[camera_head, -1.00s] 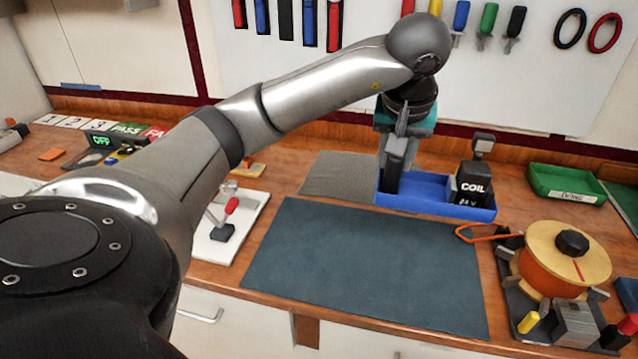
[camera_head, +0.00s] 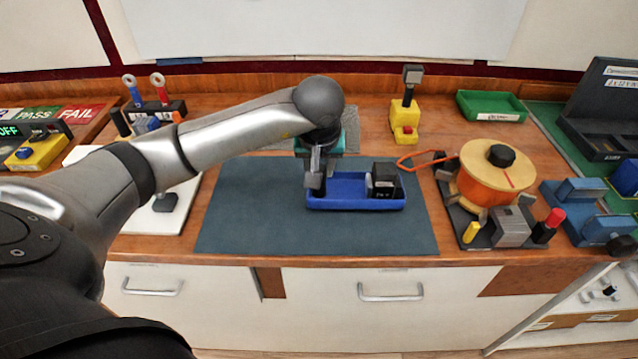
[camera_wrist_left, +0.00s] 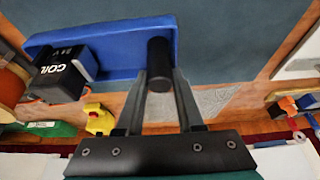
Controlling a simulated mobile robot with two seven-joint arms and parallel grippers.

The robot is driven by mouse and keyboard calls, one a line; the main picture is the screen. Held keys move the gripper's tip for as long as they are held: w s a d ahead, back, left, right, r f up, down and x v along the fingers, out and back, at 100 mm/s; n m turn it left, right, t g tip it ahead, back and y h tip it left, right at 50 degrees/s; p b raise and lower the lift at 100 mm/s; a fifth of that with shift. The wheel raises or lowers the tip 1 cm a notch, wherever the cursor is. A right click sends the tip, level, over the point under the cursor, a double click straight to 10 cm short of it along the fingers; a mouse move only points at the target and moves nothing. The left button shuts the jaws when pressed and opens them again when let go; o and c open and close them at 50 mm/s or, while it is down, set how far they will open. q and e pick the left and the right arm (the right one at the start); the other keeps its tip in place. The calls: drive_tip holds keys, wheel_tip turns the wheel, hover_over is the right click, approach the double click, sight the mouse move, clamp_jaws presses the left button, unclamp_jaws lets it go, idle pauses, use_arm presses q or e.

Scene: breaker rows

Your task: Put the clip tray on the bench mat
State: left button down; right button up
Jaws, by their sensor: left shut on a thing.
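The blue clip tray (camera_head: 345,203) is over the middle-right of the dark bench mat (camera_head: 260,220) in the head view. I cannot tell whether its underside touches the mat. A black box marked COIL (camera_head: 384,180) sits in its right end. My left gripper (camera_head: 317,188) is shut on a black upright post at the tray's left end. In the left wrist view the fingers (camera_wrist_left: 159,82) close around this post (camera_wrist_left: 160,62), with the tray (camera_wrist_left: 115,50) and the COIL box (camera_wrist_left: 65,72) beside it. My right gripper is not in view.
An orange spool (camera_head: 488,180) on a dark base stands right of the mat, with an orange wire loop (camera_head: 425,160) near it. A yellow-based device (camera_head: 405,120) and a green tray (camera_head: 490,106) stand behind. A white board (camera_head: 165,215) lies left. The mat's front is clear.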

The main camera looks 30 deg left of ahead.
use_arm(q)
drive_tip(key=shift+f, duration=2.1)
drive_tip(key=shift+f+b, duration=0.15)
drive_tip(key=shift+b, duration=0.25)
drive_tip(key=c, duration=0.5)
unclamp_jaws()
drive_tip(key=shift+c, duration=0.2)
drive_tip(key=shift+r+p, duration=0.25)
drive_tip(key=shift+p, duration=0.05)
drive_tip(key=p+v, duration=0.1)
drive_tip(key=v, duration=1)
drive_tip(key=shift+s+r, duration=0.2)
drive_tip(key=shift+r, duration=0.1)
drive_tip(key=shift+d, duration=0.1)
